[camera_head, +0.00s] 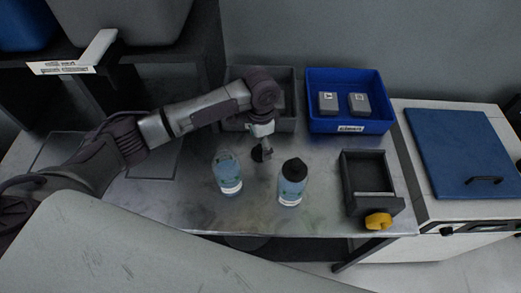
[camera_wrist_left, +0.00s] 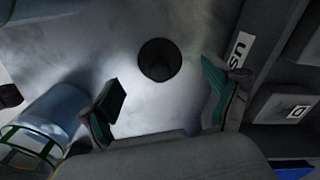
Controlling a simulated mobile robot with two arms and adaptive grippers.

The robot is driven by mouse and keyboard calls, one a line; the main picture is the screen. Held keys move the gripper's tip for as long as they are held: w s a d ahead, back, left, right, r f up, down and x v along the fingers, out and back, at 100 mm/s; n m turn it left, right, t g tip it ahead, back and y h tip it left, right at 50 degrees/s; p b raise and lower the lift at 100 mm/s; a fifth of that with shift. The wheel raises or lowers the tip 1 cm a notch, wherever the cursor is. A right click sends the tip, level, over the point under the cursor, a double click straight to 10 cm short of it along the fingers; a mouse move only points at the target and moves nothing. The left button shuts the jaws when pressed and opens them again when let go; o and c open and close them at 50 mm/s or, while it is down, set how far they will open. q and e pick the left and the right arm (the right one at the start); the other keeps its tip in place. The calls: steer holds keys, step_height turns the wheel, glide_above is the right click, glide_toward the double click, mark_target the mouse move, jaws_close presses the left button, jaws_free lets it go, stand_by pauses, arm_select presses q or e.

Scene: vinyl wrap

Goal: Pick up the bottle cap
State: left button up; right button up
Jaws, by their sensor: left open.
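The bottle cap (camera_wrist_left: 158,60) is a small black round piece on the metal table, seen ahead of and between my left gripper's fingers in the left wrist view. In the head view the cap (camera_head: 257,155) is a dark spot at the fingertips, partly hard to tell from them. My left gripper (camera_head: 264,148) points down there, and in the left wrist view my left gripper (camera_wrist_left: 163,103) is open with nothing between its green-padded fingers. An uncapped clear bottle (camera_head: 229,174) stands to the left. A bottle with a black cap (camera_head: 292,184) stands to the right. My right gripper is not in view.
A grey bin (camera_head: 285,75) and a blue bin (camera_head: 376,125) holding grey boxes stand at the back. The table front left of the uncapped bottle is clear.

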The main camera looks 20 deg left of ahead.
arm_select(q)
step_height(320, 180, down, 2)
steer(key=shift+f, duration=0.5)
steer(key=shift+c, duration=1.7)
steer(key=c, duration=0.6)
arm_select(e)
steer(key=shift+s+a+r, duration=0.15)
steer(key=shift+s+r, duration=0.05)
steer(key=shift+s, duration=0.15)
arm_select(q)
steer(key=shift+r, duration=0.1)
